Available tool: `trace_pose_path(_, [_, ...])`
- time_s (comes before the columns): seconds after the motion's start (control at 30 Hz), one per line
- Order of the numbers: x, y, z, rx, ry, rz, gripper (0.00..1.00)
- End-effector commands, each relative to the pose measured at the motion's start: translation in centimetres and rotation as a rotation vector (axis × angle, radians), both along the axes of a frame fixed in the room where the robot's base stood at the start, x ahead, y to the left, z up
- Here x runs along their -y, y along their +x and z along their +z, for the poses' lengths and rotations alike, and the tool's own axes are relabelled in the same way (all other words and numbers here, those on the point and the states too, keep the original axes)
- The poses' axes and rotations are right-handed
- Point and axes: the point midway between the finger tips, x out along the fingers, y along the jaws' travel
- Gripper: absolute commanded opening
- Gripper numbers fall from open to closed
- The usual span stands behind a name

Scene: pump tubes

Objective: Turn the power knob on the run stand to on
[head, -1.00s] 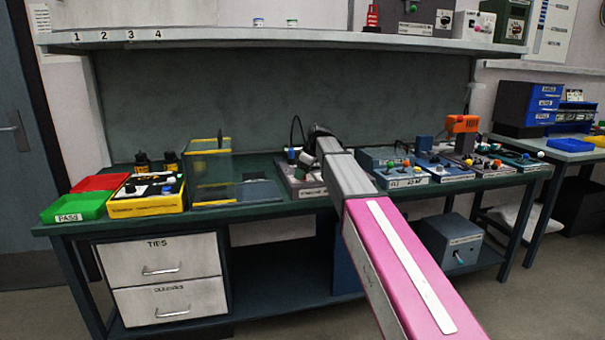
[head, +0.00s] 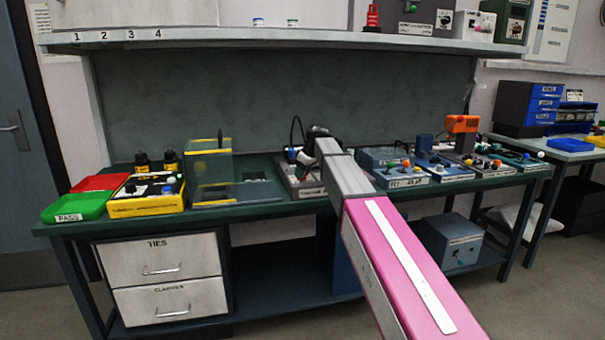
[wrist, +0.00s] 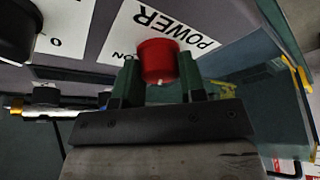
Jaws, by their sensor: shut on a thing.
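The power knob (wrist: 159,58) is red and round, on the panel of the run stand (wrist: 90,60). In the wrist view my gripper (wrist: 158,76) has one green finger on each side of the knob and is shut on it. A small pale mark shows on the knob's near edge. A white label reading POWER, upside down in this view, lies behind the knob, with ON at its left. In the head view the run stand (head: 306,188) is a low grey box on the bench, partly hidden by my arm. My gripper is hard to make out there.
A black knob (wrist: 15,30) with a 0 mark sits left of the power label. A silver and brass fitting (wrist: 45,108) lies beside the panel. In the head view, a clear yellow-edged guard (head: 210,170) stands left of the stand and a blue-grey unit (head: 385,163) right of it.

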Motion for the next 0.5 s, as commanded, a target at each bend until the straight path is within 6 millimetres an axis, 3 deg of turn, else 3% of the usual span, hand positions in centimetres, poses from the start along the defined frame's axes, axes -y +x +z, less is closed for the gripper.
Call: trace_pose_path(0.5, [-0.16, -0.25, 0.03, 0.001, -0.001, -0.482, 0.14])
